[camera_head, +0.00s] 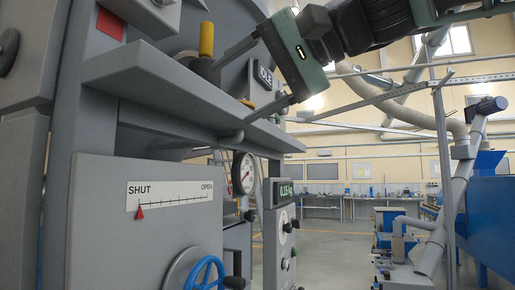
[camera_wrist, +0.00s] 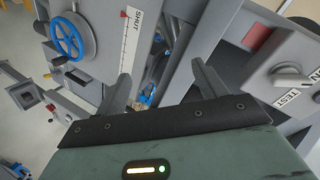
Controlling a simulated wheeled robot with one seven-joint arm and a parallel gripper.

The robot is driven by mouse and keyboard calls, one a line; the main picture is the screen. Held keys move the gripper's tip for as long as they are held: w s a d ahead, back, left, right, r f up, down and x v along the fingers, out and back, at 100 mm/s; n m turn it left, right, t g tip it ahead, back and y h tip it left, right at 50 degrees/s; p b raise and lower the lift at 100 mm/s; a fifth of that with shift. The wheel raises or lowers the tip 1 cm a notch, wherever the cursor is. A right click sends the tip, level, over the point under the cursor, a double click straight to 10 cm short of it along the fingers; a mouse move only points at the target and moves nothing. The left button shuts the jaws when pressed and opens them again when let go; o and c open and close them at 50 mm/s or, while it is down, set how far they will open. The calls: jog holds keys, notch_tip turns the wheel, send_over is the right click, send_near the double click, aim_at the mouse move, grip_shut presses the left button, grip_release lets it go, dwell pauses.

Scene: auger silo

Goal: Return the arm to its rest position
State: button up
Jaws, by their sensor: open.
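My gripper (camera_head: 222,98) is raised at the upper middle of the head view, in front of the grey machine. Its green body is tilted, and its two grey fingers point left and down. The fingers are wide apart with nothing held between them. In the wrist view, my gripper (camera_wrist: 160,72) also shows open and empty. One finger appears close to the lever with the yellow handle (camera_head: 206,40) and the other crosses the shelf edge; contact cannot be told. My dark arm runs off the top of the head view.
A grey shelf (camera_head: 150,82) juts out at left. Below are a SHUT–OPEN scale (camera_head: 170,196) with its red pointer at SHUT, a blue handwheel (camera_head: 205,274), a gauge (camera_head: 243,173) and a display (camera_head: 284,193) reading 0.15 kg. Pipes cross at right; open floor lies beyond.

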jog(key=s+d+f+n+g+h, duration=0.1)
jog(key=s+d+f+g+h, duration=0.15)
jog(key=f, duration=1.25)
jog(key=s+d+f+n+g+h, duration=0.1)
jog(key=f+h, duration=0.3)
jog(key=f, duration=1.2)
jog(key=s+d+f+n+g+h, duration=0.1)
jog(key=s+d+f+n+h, duration=0.1)
jog(key=s+d+f, duration=0.4)
jog(key=s+d+f+n+g+h, duration=0.1)
jog(key=s+d+f, duration=0.5)
jog(key=f, duration=0.6)
jog(key=shift+s+d+f+n+h, duration=0.2)
jog(key=shift+f+n+h, duration=0.2)
jog(key=shift+n+h, duration=0.6)
